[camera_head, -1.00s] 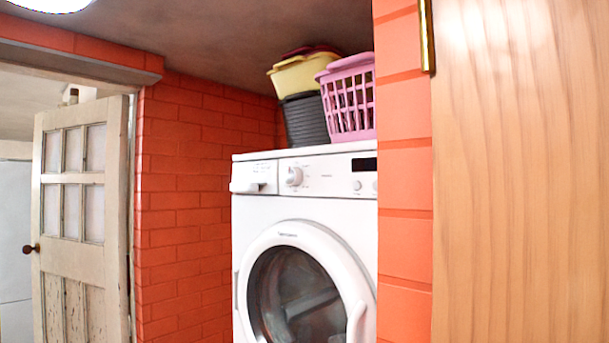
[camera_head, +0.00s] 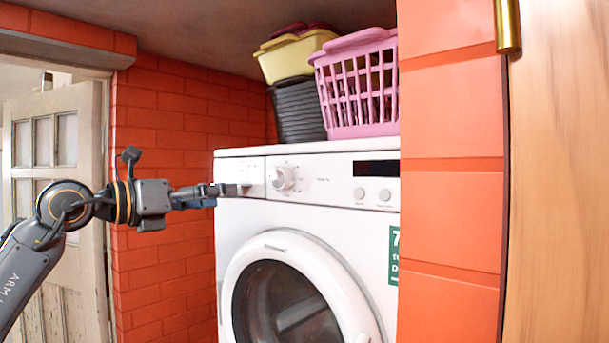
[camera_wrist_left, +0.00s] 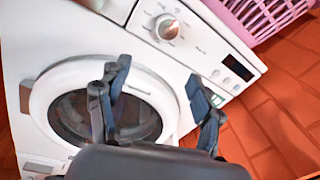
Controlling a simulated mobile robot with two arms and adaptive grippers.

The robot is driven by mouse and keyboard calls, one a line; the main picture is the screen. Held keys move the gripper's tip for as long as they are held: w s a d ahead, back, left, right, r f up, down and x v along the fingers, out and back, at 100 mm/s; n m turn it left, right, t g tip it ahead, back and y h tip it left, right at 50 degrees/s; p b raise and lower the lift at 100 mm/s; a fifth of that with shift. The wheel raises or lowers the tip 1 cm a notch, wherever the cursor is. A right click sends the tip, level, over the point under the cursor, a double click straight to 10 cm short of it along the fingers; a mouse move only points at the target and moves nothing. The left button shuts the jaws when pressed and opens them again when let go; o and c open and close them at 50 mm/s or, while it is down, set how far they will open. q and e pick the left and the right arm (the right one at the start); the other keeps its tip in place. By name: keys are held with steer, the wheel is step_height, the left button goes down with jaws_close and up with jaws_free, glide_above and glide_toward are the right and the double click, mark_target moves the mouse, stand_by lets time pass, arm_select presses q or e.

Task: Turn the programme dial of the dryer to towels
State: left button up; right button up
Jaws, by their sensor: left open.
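The white dryer (camera_head: 225,225) stands in a brick alcove, its round door closed. Its programme dial (camera_head: 284,178) is a round white knob on the upper front panel, left of the dark display. The dial also shows in the left wrist view (camera_wrist_left: 167,28), near the top and beyond the fingertips. The markings around it are too small to read. My left gripper (camera_head: 240,189) reaches in from the left, in front of the drawer panel and left of the dial. In the left wrist view its two fingers (camera_wrist_left: 163,85) are spread apart with nothing between them. My right gripper is not in view.
A pink basket (camera_head: 358,85), a yellow basket (camera_head: 290,57) and a dark basket (camera_head: 298,110) stand on top of the dryer. A brick pillar (camera_head: 450,200) borders the dryer on the right. A paned door (camera_head: 50,150) stands at the left.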

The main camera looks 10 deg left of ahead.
arm_select(q)
step_height(320, 180, up, 3)
steer(key=p, duration=0.7)
glide_toward(277, 180)
steer(key=shift+m+y, duration=0.3)
steer(key=x, duration=0.6)
steer(key=shift+w+d+r, duration=0.2)
steer(key=shift+d+r, duration=0.15)
steer(key=shift+d, duration=0.05)
steer(key=shift+p+x, duration=0.5)
steer(key=shift+x, duration=0.4)
steer(key=shift+f, duration=0.2)
steer(key=c, duration=1.2)
steer(key=shift+o, duration=0.2)
steer(key=shift+a+m, duration=0.1)
steer(key=shift+m, duration=0.2)
